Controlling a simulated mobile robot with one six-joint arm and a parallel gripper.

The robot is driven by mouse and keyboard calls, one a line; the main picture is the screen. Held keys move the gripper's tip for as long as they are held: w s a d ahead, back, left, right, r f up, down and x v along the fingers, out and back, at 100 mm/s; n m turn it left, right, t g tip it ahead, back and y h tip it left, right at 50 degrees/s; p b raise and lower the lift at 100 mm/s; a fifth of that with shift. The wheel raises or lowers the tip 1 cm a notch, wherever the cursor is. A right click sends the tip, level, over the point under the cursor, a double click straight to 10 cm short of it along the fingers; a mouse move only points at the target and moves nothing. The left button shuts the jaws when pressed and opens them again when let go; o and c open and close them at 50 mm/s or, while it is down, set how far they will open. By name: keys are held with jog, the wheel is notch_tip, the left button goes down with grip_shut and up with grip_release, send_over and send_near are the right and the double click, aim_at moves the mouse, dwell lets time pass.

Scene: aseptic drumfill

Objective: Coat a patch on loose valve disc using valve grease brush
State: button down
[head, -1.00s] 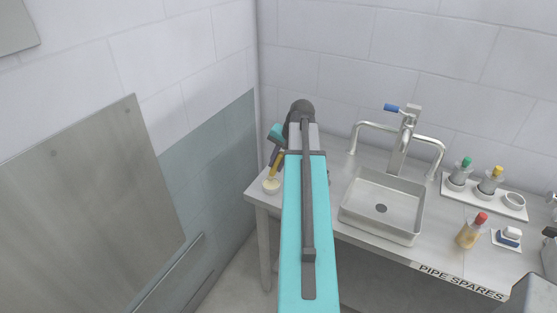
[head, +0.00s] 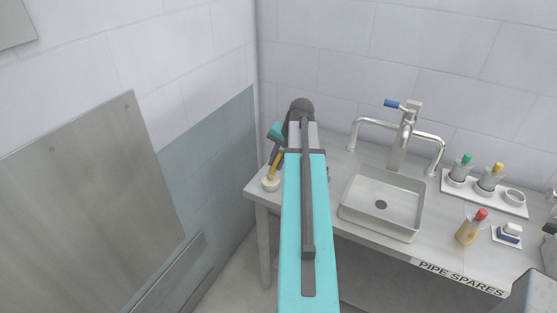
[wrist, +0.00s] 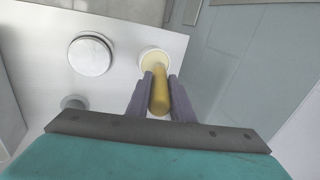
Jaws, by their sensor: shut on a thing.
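My gripper (wrist: 156,97) is shut on the yellow handle of the valve grease brush (wrist: 159,92). The brush points down at a small round pot with pale cream contents (wrist: 153,53); whether its tip touches the contents is hidden. In the head view, the brush (head: 275,166) stands tilted over the pot (head: 270,184) at the counter's left end. A round pale disc with a metal rim (wrist: 91,54), seemingly the loose valve disc, lies left of the pot in the wrist view. My arm hides the disc in the head view.
A smaller grey round thing (wrist: 73,102) lies near the disc. A sink (head: 381,203) with a tap (head: 403,135) stands right of my arm. Bottles (head: 489,180) stand farther right. The wall (head: 215,150) is close on the left, beyond the counter's edge.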

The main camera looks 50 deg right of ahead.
jog(key=shift+f, duration=0.5)
dwell(1.2)
jog(key=shift+r+p, duration=2.15)
jog(key=shift+r, duration=1.4)
jog(key=shift+f, duration=0.1)
jog(key=w+a+f+n+y+b, duration=0.1)
jog(key=w+a+f+n+b, duration=0.3)
jog(key=a, duration=0.7)
jog(key=w+a+b, duration=0.2)
jog(key=w+a, duration=0.5)
jog(key=a, duration=0.4)
jog(key=w+a+f+n+y+b, duration=0.1)
jog(key=w+a+f+n+b, duration=0.3)
jog(key=a, duration=0.8)
jog(key=a+g+b, duration=0.1)
jog(key=a, duration=1)
jog(key=shift+w+a+f+n+g, duration=0.15)
jog(key=shift+w+a+n+g, duration=0.1)
jog(key=shift+a+n+g, duration=0.05)
